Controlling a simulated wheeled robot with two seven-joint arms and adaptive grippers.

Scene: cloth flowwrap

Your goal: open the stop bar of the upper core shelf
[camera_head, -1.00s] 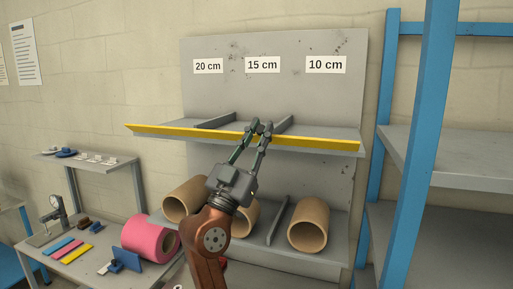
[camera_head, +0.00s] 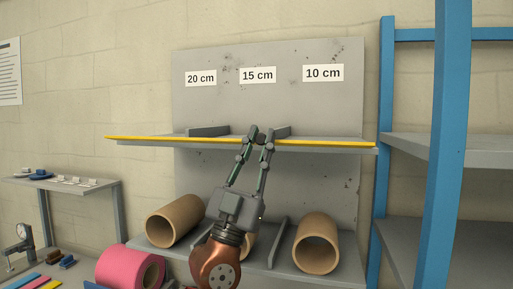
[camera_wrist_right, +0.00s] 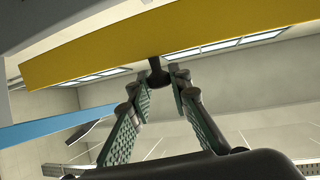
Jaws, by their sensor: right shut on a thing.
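The yellow stop bar (camera_head: 190,140) runs along the front edge of the upper core shelf (camera_head: 310,149), below the labels 20 cm, 15 cm and 10 cm. My right gripper (camera_head: 259,138) reaches up from below to the middle of the bar. In the right wrist view, the bar (camera_wrist_right: 190,32) crosses the top, and a short dark knob (camera_wrist_right: 157,74) hangs from it. My right fingertips (camera_wrist_right: 162,80) are shut on this knob, one on each side. No cores show on the upper shelf. My left gripper is not in view.
Brown cardboard cores (camera_head: 317,245) lie on the lower shelf, one partly hidden behind my right arm. A pink roll (camera_head: 130,268) is at lower left. A blue rack post (camera_head: 440,150) stands close on the right. A small grey side shelf (camera_head: 80,186) is on the left.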

